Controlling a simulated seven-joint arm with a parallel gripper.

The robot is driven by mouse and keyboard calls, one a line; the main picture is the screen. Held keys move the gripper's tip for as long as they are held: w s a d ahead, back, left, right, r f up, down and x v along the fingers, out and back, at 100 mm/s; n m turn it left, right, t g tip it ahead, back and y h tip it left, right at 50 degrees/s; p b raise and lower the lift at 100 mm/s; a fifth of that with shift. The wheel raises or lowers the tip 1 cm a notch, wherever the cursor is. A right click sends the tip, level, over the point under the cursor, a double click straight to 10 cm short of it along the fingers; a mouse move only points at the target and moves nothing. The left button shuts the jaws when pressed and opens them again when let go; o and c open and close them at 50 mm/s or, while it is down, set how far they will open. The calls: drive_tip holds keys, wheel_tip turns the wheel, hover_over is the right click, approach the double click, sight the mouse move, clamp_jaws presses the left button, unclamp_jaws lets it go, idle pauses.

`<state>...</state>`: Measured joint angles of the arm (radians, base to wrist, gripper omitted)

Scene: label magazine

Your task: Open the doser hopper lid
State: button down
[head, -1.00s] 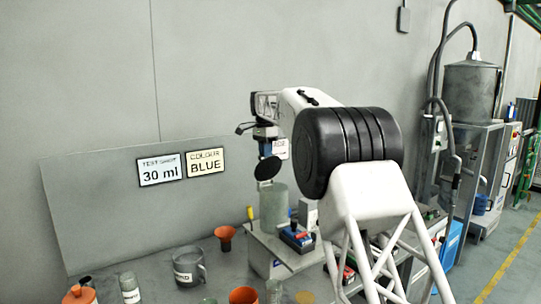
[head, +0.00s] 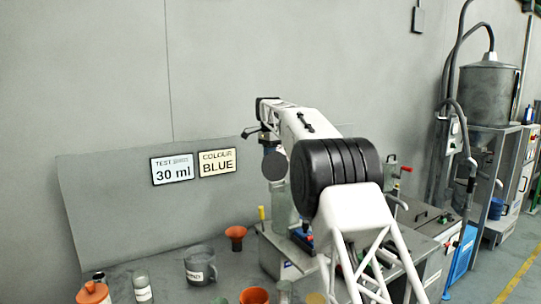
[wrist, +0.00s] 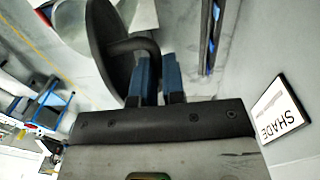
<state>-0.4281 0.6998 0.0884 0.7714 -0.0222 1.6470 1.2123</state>
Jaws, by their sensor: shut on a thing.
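The doser hopper (head: 283,208) is a pale grey-green cylinder on the bench in the head view, partly hidden by my arm. Its lid (head: 274,166) is a dark round disc, standing steeply tilted above the hopper mouth with its face toward the head camera. In the wrist view the lid (wrist: 105,40) shows nearly edge-on, with a dark curved handle (wrist: 135,47). My gripper (wrist: 157,62) has blue fingers shut on this handle. The head view mostly hides the fingers behind the lid and arm. Whether the lid touches the hopper rim cannot be told.
A metal tank (head: 487,95) stands at the right.

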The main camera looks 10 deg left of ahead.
drive_tip(key=c, duration=1.2)
unclamp_jaws()
drive_tip(key=shift+r, duration=0.1)
drive_tip(key=shift+r, duration=0.1)
wheel_tip(320, 180, up, 8)
drive_tip(key=shift+w+a+f, duration=0.15)
drive_tip(key=shift+w+f, duration=0.05)
